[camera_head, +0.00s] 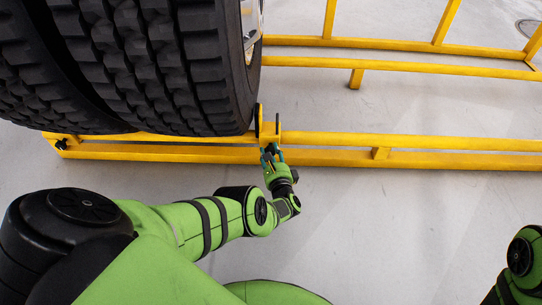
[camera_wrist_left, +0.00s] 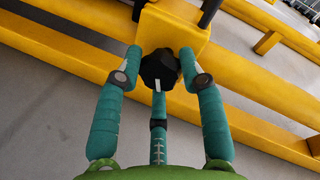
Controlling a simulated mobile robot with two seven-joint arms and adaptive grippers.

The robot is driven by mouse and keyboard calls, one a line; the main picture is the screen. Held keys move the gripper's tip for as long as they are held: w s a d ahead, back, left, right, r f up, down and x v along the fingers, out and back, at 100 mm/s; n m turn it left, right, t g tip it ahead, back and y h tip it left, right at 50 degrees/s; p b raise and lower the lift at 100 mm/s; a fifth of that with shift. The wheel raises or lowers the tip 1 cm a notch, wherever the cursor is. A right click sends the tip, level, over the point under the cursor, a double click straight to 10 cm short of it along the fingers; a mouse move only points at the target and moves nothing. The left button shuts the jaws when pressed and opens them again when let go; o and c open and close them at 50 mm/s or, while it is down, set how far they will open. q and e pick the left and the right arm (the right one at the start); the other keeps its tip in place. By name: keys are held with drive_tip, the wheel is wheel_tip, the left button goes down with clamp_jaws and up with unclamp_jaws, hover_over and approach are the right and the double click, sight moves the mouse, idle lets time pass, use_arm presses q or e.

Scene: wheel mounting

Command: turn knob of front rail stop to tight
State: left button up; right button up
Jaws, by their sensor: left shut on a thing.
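The front rail stop (camera_head: 268,133) is a yellow block with dark upright posts on the yellow rail, just right of the big tyre in the head view. In the left wrist view the stop (camera_wrist_left: 172,30) fills the top middle, and its black knob (camera_wrist_left: 158,68) with a white mark faces me. The white mark points down in that view. My left gripper (camera_head: 269,152) reaches the knob from the near side. Its teal fingers (camera_wrist_left: 160,75) are shut around the knob. My right gripper is not visible; only part of my right arm shows at the lower right.
Large black tyres (camera_head: 190,60) stand on the rails at the upper left, close to the stop. The yellow rail (camera_head: 440,161) runs right, with another yellow frame (camera_head: 420,69) behind it. The grey floor (camera_head: 390,225) in front is clear.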

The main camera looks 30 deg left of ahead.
use_arm(q)
drive_tip(key=shift+s+a+m+y, duration=0.1)
drive_tip(key=shift+a+m+y, duration=0.2)
drive_tip(key=shift+m+y, duration=0.1)
drive_tip(key=o, duration=1.1)
drive_tip(key=shift+r, duration=0.1)
drive_tip(key=shift+o, duration=0.2)
drive_tip(key=shift+d, duration=0.1)
